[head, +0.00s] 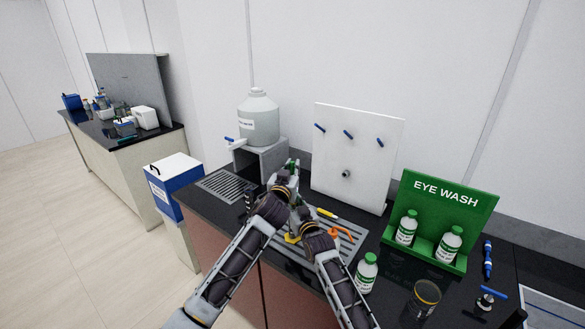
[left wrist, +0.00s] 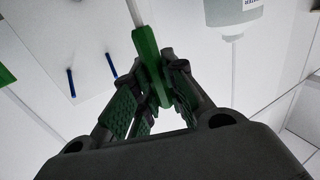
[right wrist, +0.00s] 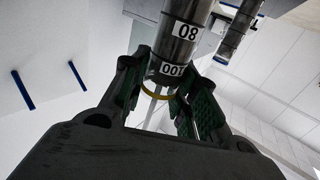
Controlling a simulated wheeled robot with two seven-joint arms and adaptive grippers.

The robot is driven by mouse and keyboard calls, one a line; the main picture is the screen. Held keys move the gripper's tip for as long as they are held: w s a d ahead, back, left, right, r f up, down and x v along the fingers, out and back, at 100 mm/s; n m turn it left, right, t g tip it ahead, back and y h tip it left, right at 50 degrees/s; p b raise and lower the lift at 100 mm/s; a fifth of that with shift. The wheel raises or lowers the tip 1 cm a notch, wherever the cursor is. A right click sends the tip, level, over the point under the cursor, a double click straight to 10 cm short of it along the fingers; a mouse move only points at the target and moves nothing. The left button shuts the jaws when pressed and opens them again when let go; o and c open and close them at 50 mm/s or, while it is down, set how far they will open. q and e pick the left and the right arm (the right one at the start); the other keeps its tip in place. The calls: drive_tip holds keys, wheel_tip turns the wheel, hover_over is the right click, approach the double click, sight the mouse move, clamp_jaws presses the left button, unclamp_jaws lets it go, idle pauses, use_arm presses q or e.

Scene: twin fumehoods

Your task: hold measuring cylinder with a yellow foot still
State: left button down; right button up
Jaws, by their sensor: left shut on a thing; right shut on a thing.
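My left gripper (head: 287,179) is shut on a green handle (left wrist: 149,62) with a pale stem. My right gripper (head: 303,214) is just in front of it, over the drain area. In the right wrist view my right gripper (right wrist: 164,82) is shut around a grey, see-through measuring cylinder (right wrist: 183,45) marked 80 and 100. A yellow ring (right wrist: 158,95) circles it between the fingers, and a pale rod passes there; I cannot tell whether the rod is inside. A yellow piece (head: 292,238), possibly the cylinder's foot, shows low in the head view. My arms hide most of the cylinder.
A yellow item (head: 327,213) and an orange item (head: 343,234) lie on the grey drainer (head: 357,241). A white carboy (head: 259,120) stands behind. A green-capped bottle (head: 366,273), glass beaker (head: 426,294) and green eye-wash stand (head: 400,190) are at right.

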use_arm(q)
drive_tip(key=shift+f, duration=1)
drive_tip(key=shift+w, duration=0.25)
idle(0.3)
idle(0.4)
drive_tip(key=shift+r, duration=1.5)
drive_tip(key=shift+f, duration=0.1)
drive_tip(key=shift+f, duration=1.45)
